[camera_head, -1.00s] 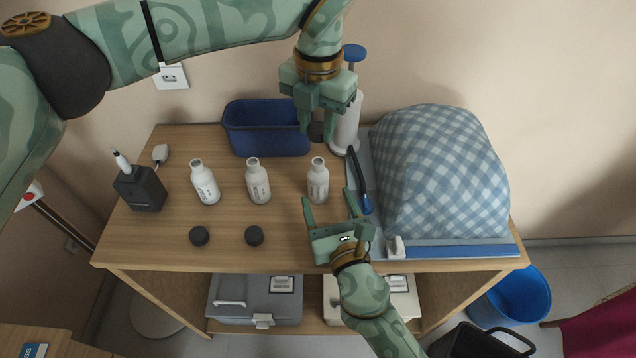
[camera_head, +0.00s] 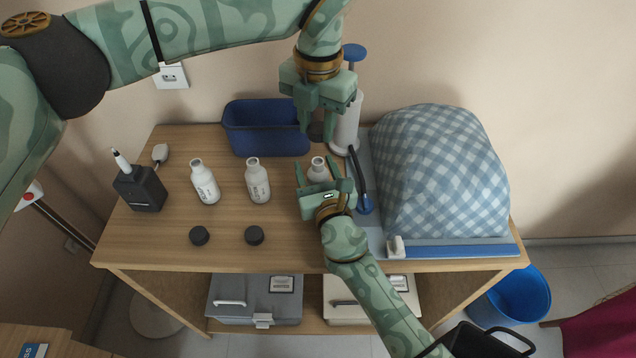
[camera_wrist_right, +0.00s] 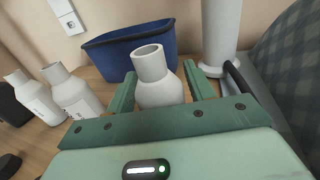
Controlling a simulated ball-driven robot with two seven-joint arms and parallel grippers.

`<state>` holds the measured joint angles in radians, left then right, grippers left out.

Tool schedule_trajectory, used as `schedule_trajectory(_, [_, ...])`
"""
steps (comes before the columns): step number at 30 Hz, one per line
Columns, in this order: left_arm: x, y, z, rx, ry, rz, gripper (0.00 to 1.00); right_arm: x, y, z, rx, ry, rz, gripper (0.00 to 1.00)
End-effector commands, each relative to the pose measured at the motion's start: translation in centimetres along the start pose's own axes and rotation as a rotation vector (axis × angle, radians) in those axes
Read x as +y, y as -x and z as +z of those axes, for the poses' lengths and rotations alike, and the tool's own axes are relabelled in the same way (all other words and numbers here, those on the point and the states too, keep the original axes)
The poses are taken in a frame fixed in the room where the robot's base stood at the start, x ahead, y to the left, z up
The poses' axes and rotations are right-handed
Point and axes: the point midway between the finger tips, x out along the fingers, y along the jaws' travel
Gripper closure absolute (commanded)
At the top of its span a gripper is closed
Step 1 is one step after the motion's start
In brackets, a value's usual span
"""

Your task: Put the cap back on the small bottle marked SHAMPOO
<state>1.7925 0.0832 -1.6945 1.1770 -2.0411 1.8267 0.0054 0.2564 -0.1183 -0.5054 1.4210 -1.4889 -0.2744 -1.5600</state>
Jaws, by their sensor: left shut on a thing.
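Three small white open-necked bottles stand upright on the wooden table: a left one (camera_head: 205,184), a middle one (camera_head: 258,182) and a right one (camera_head: 318,171). Their labels are too small to read. My right gripper (camera_head: 317,172) is open, its fingers on either side of the right bottle. The right wrist view shows that bottle (camera_wrist_right: 158,85) between the fingers, with no clear contact. My left gripper (camera_head: 318,128) is shut on a dark cap (camera_head: 317,132) above and behind the right bottle.
A blue bin (camera_head: 266,130) stands at the back. A white pump cylinder (camera_head: 347,125) stands close to the left gripper. A checked cloth heap (camera_head: 440,175) fills the right side. A dark box with a pen-like tool (camera_head: 140,188) stands at the left. The table's front middle is clear.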

Motion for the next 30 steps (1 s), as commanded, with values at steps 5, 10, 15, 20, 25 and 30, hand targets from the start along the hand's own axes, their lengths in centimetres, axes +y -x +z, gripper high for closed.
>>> schedule_trajectory(5, [0.0, 0.0, 0.0, 0.0, 0.0, 0.0, 0.9, 0.0, 0.0, 0.0, 0.0, 0.0, 0.0, 0.98])
schedule_trajectory(10, [0.0, -0.5, 0.0, 0.001, 0.0, 0.001, 0.9, 0.0, 0.0, 0.0, 0.0, 0.0, 0.0, 1.0])
schedule_trajectory(15, [-0.1, -2.9, -0.1, 0.004, 0.0, 0.008, 0.9, 0.0, 0.0, 0.0, 0.0, 0.0, 0.0, 1.0])
schedule_trajectory(20, [-0.2, -4.8, -0.1, 0.003, 0.0, 0.015, 0.9, 0.0, 0.0, 0.0, 0.0, 0.0, 0.0, 1.0])
schedule_trajectory(25, [-0.2, -5.0, 0.0, 0.001, 0.0, 0.016, 0.9, 0.0, 0.0, 0.0, 0.0, 0.0, 0.0, 1.0])
schedule_trajectory(30, [-0.2, -5.0, 0.0, 0.001, 0.0, 0.016, 0.9, 0.0, 0.0, 0.0, 0.0, 0.0, 0.0, 1.0])
